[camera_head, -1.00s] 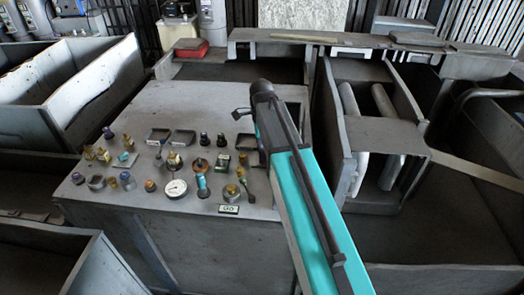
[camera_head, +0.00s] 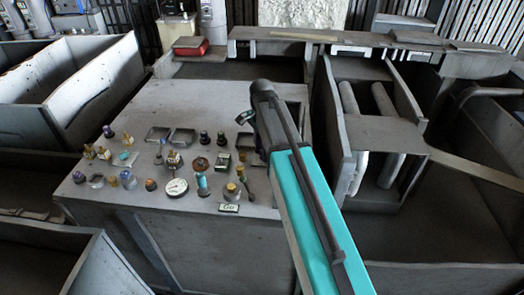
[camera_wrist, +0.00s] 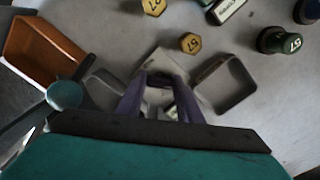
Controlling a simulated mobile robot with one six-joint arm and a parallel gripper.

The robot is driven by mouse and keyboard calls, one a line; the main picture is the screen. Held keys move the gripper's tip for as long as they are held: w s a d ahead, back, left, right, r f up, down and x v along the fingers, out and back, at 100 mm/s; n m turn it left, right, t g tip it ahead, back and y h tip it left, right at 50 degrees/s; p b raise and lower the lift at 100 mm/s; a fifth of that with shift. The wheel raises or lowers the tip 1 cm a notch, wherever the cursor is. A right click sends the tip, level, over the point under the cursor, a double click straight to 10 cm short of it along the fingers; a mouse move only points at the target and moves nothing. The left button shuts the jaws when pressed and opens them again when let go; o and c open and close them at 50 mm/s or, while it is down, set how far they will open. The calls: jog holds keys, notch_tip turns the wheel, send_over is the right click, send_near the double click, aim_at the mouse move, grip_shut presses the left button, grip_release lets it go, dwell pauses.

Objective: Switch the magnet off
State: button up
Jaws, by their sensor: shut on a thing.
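My gripper's two purple-grey fingers (camera_wrist: 160,100) show in the wrist view, close around a small pale grey piece (camera_wrist: 160,80); its full shape is hidden. The grey panel top (camera_head: 215,105) carries several knobs, a round white dial (camera_head: 177,187) and a small label plate (camera_head: 229,208).
Open square frames stand close to my fingers, one on the right (camera_wrist: 225,82). An orange-brown box (camera_wrist: 45,48) lies at the left, and yellow hexagonal knobs (camera_wrist: 190,42) lie beyond. Grey bins (camera_head: 70,85) flank the panel. The panel's back left is clear.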

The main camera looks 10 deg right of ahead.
jog(key=shift+s, duration=0.1)
jog(key=o, duration=1.1)
jog(key=shift+r+b, duration=1.55)
jog(key=shift+r, duration=5.35)
jog(key=shift+f, duration=0.1)
